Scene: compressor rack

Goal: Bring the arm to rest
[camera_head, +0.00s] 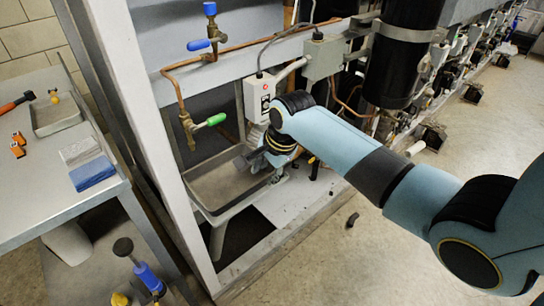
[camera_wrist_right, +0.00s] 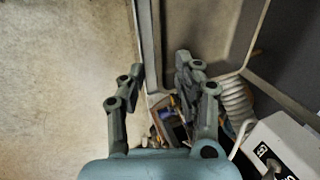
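My right arm reaches in from the right in the head view. Its gripper (camera_head: 246,162) hangs over the right part of a grey metal pan (camera_head: 212,188) inside the rack frame, below a light grey control box (camera_head: 259,98). Whether the fingers touch the pan cannot be told. My left gripper is not in view.
Copper pipes with a blue-handled valve (camera_head: 199,44) and a green-handled valve (camera_head: 210,121) are left of the gripper. A black cylinder (camera_head: 402,50) stands behind my arm. A side table (camera_head: 60,205) holds a tray, cloths and tools. Open floor lies at right.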

